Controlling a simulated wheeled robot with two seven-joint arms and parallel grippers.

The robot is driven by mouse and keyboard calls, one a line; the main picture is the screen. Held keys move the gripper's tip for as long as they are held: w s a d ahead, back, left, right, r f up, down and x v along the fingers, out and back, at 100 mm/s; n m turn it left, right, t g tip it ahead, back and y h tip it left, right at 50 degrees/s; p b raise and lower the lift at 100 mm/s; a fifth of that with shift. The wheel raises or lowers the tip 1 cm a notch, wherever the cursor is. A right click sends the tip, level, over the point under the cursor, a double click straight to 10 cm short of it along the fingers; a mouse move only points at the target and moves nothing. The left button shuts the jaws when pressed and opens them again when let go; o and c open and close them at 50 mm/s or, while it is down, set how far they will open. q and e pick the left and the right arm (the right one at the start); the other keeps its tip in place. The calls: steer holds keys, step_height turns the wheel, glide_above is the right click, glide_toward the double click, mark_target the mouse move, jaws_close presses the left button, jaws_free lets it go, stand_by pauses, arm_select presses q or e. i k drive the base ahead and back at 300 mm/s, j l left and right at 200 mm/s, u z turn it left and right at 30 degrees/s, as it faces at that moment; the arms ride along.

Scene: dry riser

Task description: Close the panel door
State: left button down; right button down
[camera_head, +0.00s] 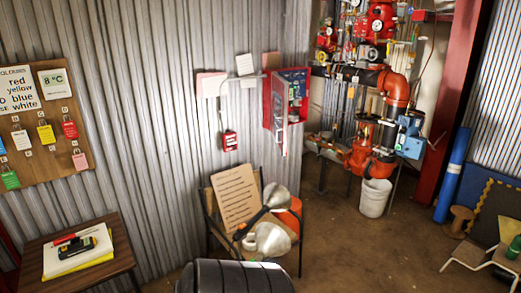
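A red wall panel (273,92) hangs on the corrugated wall right of the picture's middle. Its inside shows grey and blue fittings, so it looks open. Neither my left nor my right gripper is in view.
A chair with a lettered board (235,195) and silvery funnel-like objects (268,238) stands below the panel. Red pipework (396,90) and a white bucket (374,198) are at right. A small table (107,264) stands at left. Floor between bucket and chair is clear.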

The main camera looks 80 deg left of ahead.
mark_target(280, 87)
steer(key=i+j+u, duration=0.2)
steer(key=i+u, duration=0.7)
steer(key=i, duration=0.15)
steer(key=i+l+u, duration=0.25)
steer(key=i+u, duration=0.2)
steer(key=i+j+u, duration=0.1)
steer(key=i+u, duration=0.6)
steer(key=u, duration=0.2)
steer(key=i+l+u, duration=0.15)
steer(key=i+u, duration=0.2)
steer(key=u, duration=0.15)
steer(key=i+l+u, duration=0.25)
steer(key=u, duration=0.2)
steer(key=i, duration=0.1)
